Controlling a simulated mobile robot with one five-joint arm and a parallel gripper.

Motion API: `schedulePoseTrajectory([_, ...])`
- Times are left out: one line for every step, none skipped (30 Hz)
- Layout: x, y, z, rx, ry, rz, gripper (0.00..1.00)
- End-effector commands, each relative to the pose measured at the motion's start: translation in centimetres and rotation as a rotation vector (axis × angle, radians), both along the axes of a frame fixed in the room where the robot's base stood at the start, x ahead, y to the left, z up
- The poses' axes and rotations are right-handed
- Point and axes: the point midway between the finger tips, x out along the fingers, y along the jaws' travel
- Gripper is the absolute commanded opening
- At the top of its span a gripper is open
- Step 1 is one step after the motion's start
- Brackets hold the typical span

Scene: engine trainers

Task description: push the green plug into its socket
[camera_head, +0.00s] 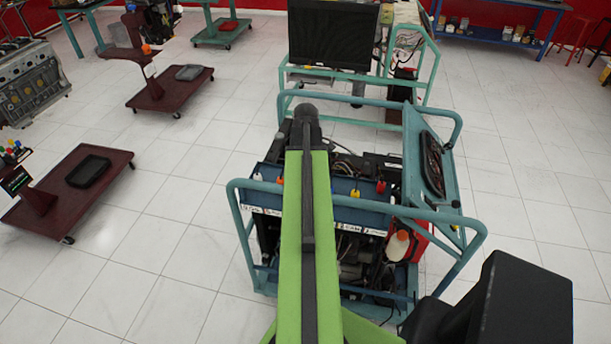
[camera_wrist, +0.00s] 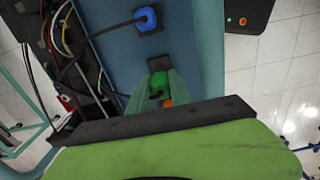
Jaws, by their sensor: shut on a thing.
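In the wrist view, my gripper (camera_wrist: 160,78) has its two pale green fingers shut on the green plug (camera_wrist: 158,86). The plug shows as a small green body with a dark part at its far end, over the blue panel (camera_wrist: 195,35). The green plug's socket is not visible, and I cannot tell whether the plug touches the panel. An orange piece (camera_wrist: 167,103) shows just below the plug, between the fingers. In the head view, my green arm covers the middle of the engine trainer, and the gripper and green plug are hidden.
A blue plug (camera_wrist: 146,19) with a black cable sits on the panel ahead of the gripper. Loose wires (camera_wrist: 62,45) run along its left. The trainer's teal frame rail (camera_head: 345,208) and a red plug (camera_head: 381,187) are near my arm. Tiled floor (camera_head: 150,250) is clear at left.

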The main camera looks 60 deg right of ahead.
Motion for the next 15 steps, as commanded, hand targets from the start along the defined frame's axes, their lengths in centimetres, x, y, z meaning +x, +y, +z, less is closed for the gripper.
schedulePoseTrajectory([0.0,0.0,-1.1,0.0,0.0,0.0,0.0])
schedulePoseTrajectory([0.0,0.0,-1.4,0.0,0.0,0.0,0.0])
schedulePoseTrajectory([0.0,0.0,-1.8,0.0,0.0,0.0,0.0])
schedulePoseTrajectory([0.0,0.0,-2.1,0.0,0.0,0.0,0.0])
schedulePoseTrajectory([0.0,0.0,-2.4,0.0,0.0,0.0,0.0])
schedulePoseTrajectory([0.0,0.0,-2.8,0.0,0.0,0.0,0.0])
schedulePoseTrajectory([0.0,0.0,-3.0,0.0,0.0,0.0,0.0])
schedulePoseTrajectory([0.0,0.0,-3.3,0.0,0.0,0.0,0.0])
schedulePoseTrajectory([0.0,0.0,-3.5,0.0,0.0,0.0,0.0])
schedulePoseTrajectory([0.0,0.0,-3.6,0.0,0.0,0.0,0.0])
schedulePoseTrajectory([0.0,0.0,-3.7,0.0,0.0,0.0,0.0])
schedulePoseTrajectory([0.0,0.0,-3.8,0.0,0.0,0.0,0.0])
schedulePoseTrajectory([0.0,0.0,-3.8,0.0,0.0,0.0,0.0])
schedulePoseTrajectory([0.0,0.0,-3.8,0.0,0.0,0.001,0.0])
schedulePoseTrajectory([0.1,0.0,-3.7,0.0,0.0,0.001,0.0])
